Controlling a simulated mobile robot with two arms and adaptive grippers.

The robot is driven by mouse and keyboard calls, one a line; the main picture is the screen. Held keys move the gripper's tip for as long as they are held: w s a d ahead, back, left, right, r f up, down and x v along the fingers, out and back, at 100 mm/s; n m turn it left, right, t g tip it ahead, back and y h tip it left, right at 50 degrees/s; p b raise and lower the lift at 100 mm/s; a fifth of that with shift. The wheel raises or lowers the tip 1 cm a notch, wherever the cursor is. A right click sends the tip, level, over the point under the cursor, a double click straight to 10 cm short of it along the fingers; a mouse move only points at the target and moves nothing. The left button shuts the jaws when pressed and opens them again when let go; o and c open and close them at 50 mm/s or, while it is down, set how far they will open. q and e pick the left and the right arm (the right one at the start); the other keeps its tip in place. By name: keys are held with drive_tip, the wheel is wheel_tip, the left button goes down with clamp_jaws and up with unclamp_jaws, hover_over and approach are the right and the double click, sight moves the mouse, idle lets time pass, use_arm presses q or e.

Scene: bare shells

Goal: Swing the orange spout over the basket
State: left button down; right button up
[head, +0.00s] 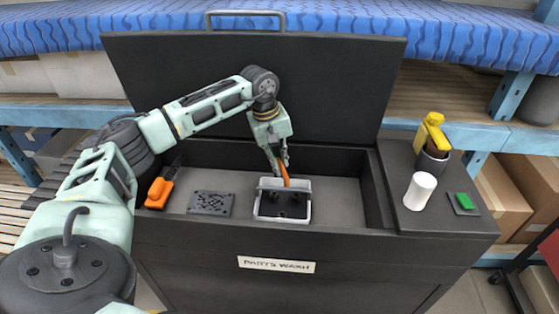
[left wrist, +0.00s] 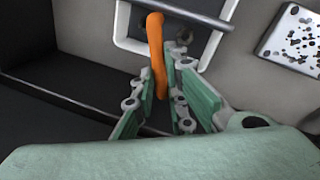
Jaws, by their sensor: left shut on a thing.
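The orange spout (head: 284,174) reaches down over the pale-rimmed basket (head: 260,210) in the sink of the black parts washer. My left gripper (head: 278,160) is shut on the spout, above the back part of the basket. In the left wrist view the spout (left wrist: 157,60) stands between the fingers of the gripper (left wrist: 160,92), and its end overlaps the basket's frame (left wrist: 125,28). A few small dark parts show inside the basket. The spout's base is hidden. My right gripper is not in view.
A speckled dark plate (head: 211,204) and an orange-handled tool (head: 160,192) lie left of the basket. The raised lid (head: 200,90) stands behind. The sink's right side is clear.

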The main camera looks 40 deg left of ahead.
use_arm(q)
drive_tip(key=shift+w+r, duration=0.2)
drive_tip(key=shift+r, duration=0.05)
drive_tip(key=c, duration=1.9)
unclamp_jaws()
drive_tip(key=shift+o, duration=0.5)
drive_tip(key=shift+f, duration=0.1)
drive_tip(key=shift+s+f, duration=0.1)
drive_tip(key=shift+s, duration=0.05)
drive_tip(key=shift+d, duration=0.1)
